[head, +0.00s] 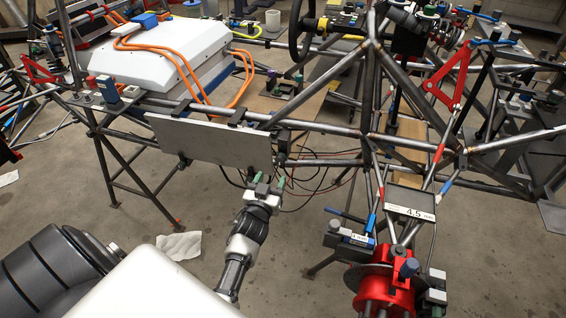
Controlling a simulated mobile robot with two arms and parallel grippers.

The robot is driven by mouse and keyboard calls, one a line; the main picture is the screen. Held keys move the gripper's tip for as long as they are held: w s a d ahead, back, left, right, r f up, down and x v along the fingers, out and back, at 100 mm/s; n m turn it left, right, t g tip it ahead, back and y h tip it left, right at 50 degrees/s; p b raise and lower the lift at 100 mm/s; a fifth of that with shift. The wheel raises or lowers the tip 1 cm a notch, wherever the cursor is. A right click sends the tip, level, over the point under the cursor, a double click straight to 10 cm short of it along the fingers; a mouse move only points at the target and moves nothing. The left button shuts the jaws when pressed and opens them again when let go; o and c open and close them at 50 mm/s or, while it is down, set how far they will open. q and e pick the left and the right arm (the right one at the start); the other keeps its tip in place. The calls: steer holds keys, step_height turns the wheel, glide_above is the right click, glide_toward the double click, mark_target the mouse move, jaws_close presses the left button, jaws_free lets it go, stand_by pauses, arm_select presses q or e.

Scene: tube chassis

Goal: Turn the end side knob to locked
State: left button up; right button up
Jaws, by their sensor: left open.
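My left gripper (269,180) is open, its two green-tipped fingers pointing up just below the lower right corner of a flat grey panel (215,143). Nothing shows between the fingers. I cannot tell whether they touch the panel. I cannot tell for sure which part is the end side knob, or how it is turned. A blue knob-like block (108,88) stands on the chassis rail at the left. Another blue knob-like part (408,268) is on the red hub at the lower right. My right gripper is not in view.
The steel tube chassis (330,130) spans the view. A white box (160,60) with orange cables (190,72) sits on it. Thin cables hang behind my gripper. Bare floor (300,270) lies below.

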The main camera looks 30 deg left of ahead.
mark_target(279, 162)
arm_select(q)
steer(key=x, duration=0.7)
steer(key=shift+w+a, duration=0.1)
steer(key=shift+w, duration=0.25)
steer(key=shift+w+a, duration=0.2)
steer(key=shift+w, duration=0.4)
steer(key=shift+c, duration=0.5)
steer(key=c, duration=0.8)
steer(key=shift+b, duration=0.3)
steer(key=shift+c, duration=0.2)
